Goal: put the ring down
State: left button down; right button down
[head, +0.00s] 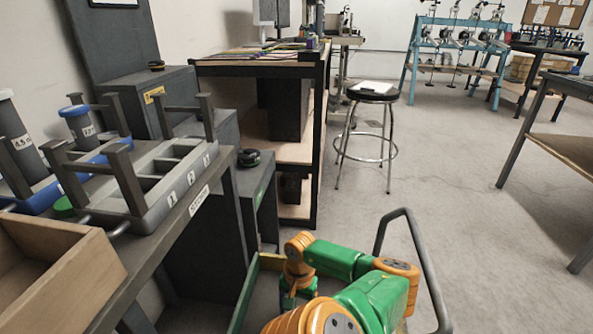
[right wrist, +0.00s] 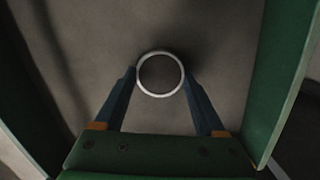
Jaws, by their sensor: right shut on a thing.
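The ring (right wrist: 160,95) is a thin pale hoop in the right wrist view. My right gripper (right wrist: 160,74) is shut on it, with one dark finger on each side of the rim. Below the ring is a plain grey surface; I cannot tell whether the ring touches it. In the head view my right arm, green and orange, reaches down over a green-walled tray (head: 243,296). The ring is hidden there. My left gripper is in neither view.
Green walls (right wrist: 287,80) flank the gripper in the right wrist view. A grey handle bar (head: 425,262) rises beside my arm. At left, a bench holds a grey sectioned rack (head: 166,172) and a wooden box (head: 75,282).

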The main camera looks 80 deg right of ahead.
grip_release()
jog(key=shift+r, duration=0.25)
jog(key=r+p, duration=0.1)
jog(key=r, duration=0.2)
jog(key=r+p, duration=0.1)
jog(key=shift+d+r+p, duration=0.15)
jog(key=shift+d+p, duration=0.1)
jog(key=shift+p, duration=0.05)
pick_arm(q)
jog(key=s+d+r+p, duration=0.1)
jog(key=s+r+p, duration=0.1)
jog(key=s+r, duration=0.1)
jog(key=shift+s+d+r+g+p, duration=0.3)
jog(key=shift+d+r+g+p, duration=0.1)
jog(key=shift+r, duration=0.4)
pick_arm(e)
notch_tip(320, 180, up, 7)
jog(key=shift+d+r, duration=0.15)
jog(key=shift+d, duration=0.3)
